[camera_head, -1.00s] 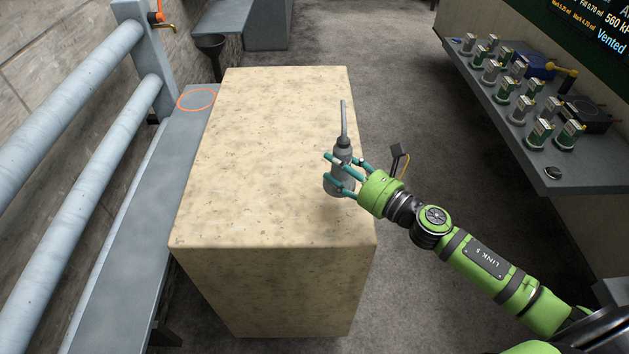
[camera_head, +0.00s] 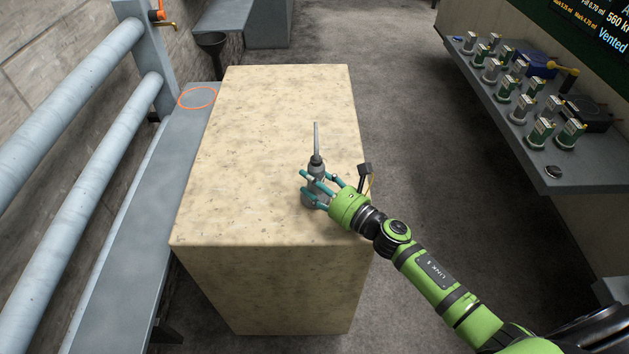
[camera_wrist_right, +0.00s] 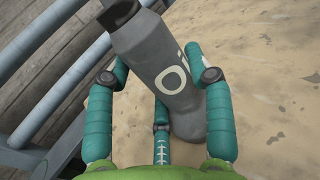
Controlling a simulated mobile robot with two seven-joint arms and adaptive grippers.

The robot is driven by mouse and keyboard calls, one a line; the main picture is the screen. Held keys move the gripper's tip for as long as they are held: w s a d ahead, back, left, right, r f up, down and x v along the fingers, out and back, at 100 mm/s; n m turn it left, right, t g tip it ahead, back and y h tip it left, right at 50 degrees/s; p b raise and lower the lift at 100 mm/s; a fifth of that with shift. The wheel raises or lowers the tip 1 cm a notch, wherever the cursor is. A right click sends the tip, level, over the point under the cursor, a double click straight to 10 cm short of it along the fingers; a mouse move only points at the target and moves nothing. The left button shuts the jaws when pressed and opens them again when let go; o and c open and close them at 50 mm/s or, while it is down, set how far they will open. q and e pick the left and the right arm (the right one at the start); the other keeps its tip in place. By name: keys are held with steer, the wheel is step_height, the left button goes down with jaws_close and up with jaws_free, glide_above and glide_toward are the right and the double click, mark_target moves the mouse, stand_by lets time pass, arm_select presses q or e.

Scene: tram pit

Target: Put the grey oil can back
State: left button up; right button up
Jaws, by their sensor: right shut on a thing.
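The grey oil can (camera_head: 317,170), with a black collar and a long thin spout, stands roughly upright above the stone-coloured block (camera_head: 270,110). In the head view I cannot tell whether its base touches the top. My right gripper (camera_head: 316,190) is shut on the can, its teal fingers around the body. In the right wrist view the can (camera_wrist_right: 160,65), with pale lettering, leans between the fingers (camera_wrist_right: 160,120). An orange ring (camera_head: 197,97) marks the grey ledge left of the block. My left gripper is not in view.
Thick pale pipes (camera_head: 75,125) run along the left above the ledge (camera_head: 125,205). A grey shelf (camera_head: 535,160) with several small canisters is at the right. The block's top is otherwise clear.

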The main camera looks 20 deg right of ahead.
steer(key=shift+f, duration=0.2)
steer(key=o, duration=1.5)
steer(key=shift+c, duration=0.2)
